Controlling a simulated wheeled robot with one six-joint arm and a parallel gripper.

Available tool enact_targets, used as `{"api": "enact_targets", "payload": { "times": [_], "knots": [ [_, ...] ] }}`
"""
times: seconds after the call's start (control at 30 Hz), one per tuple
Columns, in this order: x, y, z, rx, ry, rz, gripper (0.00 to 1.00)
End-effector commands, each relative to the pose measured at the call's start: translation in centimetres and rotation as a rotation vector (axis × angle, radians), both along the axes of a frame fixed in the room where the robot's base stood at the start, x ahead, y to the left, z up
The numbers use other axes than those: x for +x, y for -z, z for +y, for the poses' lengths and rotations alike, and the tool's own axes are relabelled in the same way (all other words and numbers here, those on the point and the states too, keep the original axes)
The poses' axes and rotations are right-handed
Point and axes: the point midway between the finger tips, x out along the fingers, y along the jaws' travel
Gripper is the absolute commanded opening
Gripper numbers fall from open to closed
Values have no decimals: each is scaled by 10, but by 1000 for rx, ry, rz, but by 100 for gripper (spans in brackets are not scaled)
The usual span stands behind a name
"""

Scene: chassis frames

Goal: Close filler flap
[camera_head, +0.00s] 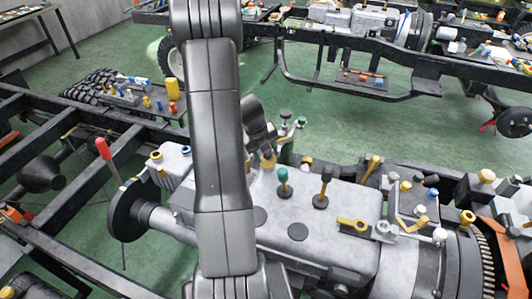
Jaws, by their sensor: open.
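My arm hangs down the middle of the view. My gripper (262,142) is dark and small behind it, above the far edge of the grey gearbox housing (325,212). Its jaws are open, though the fingers are hard to make out. A small tan fitting (267,161) shows just below it; I cannot tell if they touch. No filler flap can be singled out with certainty. My arm hides the left middle of the housing.
A green-topped knob (283,176) and a black-topped knob (326,176) stand up from the housing. A red-handled lever (103,148) rises at the left. Dark chassis rails (60,255) run along the left. Green floor (370,115) is open behind.

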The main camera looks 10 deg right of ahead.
Motion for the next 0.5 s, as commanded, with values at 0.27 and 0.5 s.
{"api": "enact_targets", "payload": {
  "times": [0.27,0.5],
  "knots": [
    [-10,-6,36,2,-7,0,48],
    [-25,-5,86,5,-10,0,82]
  ]
}}
